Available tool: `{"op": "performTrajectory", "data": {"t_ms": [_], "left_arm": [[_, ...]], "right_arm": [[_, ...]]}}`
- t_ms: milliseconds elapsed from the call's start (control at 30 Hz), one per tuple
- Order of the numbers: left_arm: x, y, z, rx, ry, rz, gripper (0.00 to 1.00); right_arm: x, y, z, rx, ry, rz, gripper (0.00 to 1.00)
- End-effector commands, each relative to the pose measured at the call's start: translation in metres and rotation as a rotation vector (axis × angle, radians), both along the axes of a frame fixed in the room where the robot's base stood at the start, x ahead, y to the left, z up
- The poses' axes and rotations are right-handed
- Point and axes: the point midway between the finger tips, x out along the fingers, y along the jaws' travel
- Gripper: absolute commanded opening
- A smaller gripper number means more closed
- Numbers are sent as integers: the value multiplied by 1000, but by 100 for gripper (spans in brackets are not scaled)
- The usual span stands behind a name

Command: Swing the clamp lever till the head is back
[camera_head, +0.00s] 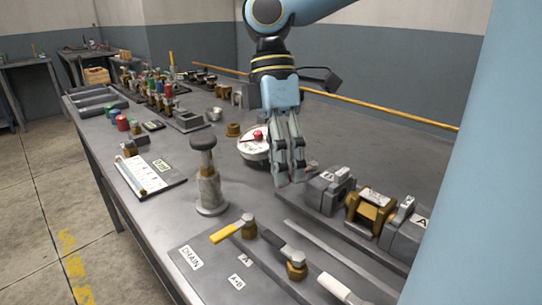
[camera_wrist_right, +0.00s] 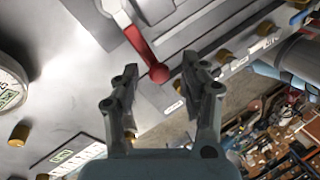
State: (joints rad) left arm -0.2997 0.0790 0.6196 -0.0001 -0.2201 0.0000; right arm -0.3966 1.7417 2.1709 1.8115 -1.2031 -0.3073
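A clamp lever (camera_wrist_right: 141,47) with a red arm and a round red end shows in the right wrist view, joined to a pale metal piece at the top. Its red end lies in the gap between the fingertips of my right gripper (camera_head: 290,178); I cannot tell whether either finger touches it. The right gripper's fingers are apart, with nothing held. In the head view the gripper hangs pointing down over the bench, and its fingers hide much of what is behind them. The clamp head is not clear in either view. My left gripper is not in view.
A round white gauge (camera_head: 250,150) stands left of my right gripper. Grey and brass blocks (camera_head: 368,212) stand to the right. A dark-topped metal post (camera_head: 208,180), handled valves (camera_head: 236,229) and a clipboard (camera_head: 146,172) are nearer. The bench (camera_head: 400,150) is bare at the back right.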

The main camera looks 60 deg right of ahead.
Motion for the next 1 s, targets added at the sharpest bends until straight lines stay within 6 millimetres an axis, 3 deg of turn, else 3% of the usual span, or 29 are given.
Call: {"op": "performTrajectory", "data": {"t_ms": [233,533,667,867,1000], "left_arm": [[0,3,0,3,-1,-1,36],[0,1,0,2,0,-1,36],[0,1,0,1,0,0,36],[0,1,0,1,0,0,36],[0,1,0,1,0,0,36]], "right_arm": [[1,0,2,3,-2,-2,44],[10,-6,28,1,-7,0,44],[13,-15,28,-5,10,-1,44],[27,-27,28,-9,4,0,44],[46,-45,27,-11,5,-1,44]]}}
